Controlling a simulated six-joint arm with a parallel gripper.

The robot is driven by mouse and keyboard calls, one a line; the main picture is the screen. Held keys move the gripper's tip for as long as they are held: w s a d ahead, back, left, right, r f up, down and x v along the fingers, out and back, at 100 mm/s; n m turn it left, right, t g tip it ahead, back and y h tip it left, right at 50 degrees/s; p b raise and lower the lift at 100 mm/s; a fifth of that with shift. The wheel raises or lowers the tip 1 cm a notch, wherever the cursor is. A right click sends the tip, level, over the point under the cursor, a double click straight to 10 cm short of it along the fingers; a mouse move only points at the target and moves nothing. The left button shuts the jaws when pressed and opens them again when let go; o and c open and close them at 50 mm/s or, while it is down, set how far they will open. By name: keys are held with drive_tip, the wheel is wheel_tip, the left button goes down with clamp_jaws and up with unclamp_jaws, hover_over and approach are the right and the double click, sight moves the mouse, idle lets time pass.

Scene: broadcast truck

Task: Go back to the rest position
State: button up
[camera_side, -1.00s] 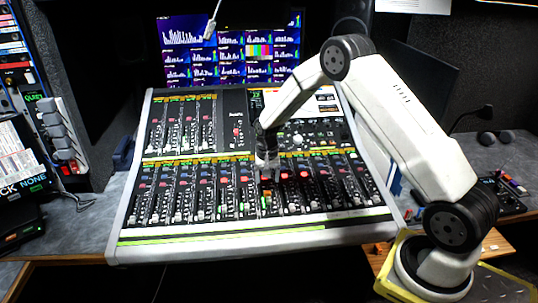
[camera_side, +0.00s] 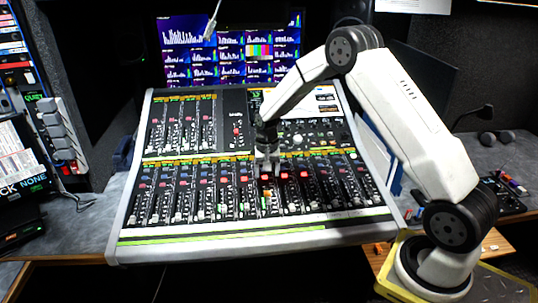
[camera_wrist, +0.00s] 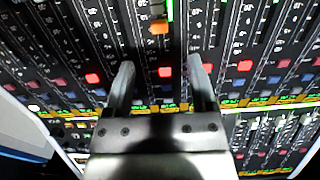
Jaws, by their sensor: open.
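My gripper (camera_side: 267,170) is over the middle of the mixing console (camera_side: 130,235), above the upper part of the lower fader bank. In the wrist view my gripper (camera_wrist: 161,66) has its two fingers apart with nothing held between them. A lit red button (camera_wrist: 165,72) shows in the gap between the fingers. An orange fader cap (camera_wrist: 158,27) lies beyond the fingertips, clear of them. I cannot tell the exact height of the fingertips above the panel.
More lit red buttons (camera_side: 303,175) sit right of my gripper. Monitors (camera_side: 230,50) stand behind the console. A thin hanging microphone (camera_side: 211,28) is at the upper left of the monitors. A rack with switches (camera_side: 62,135) stands at the left.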

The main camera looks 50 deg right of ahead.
drive_tip(key=s+a+r+n+t, duration=0.1)
drive_tip(key=s+a+r+n, duration=0.3)
drive_tip(key=s+a, duration=0.3)
drive_tip(key=s+a+r+n+t, duration=0.1)
drive_tip(key=s+a+r+n, duration=0.3)
drive_tip(key=s, duration=0.9)
drive_tip(key=a+r, duration=0.1)
drive_tip(key=a, duration=0.1)
drive_tip(key=shift+s+a+n+t, duration=0.3)
drive_tip(key=shift+s+a+n, duration=0.05)
drive_tip(key=shift+a+n, duration=0.05)
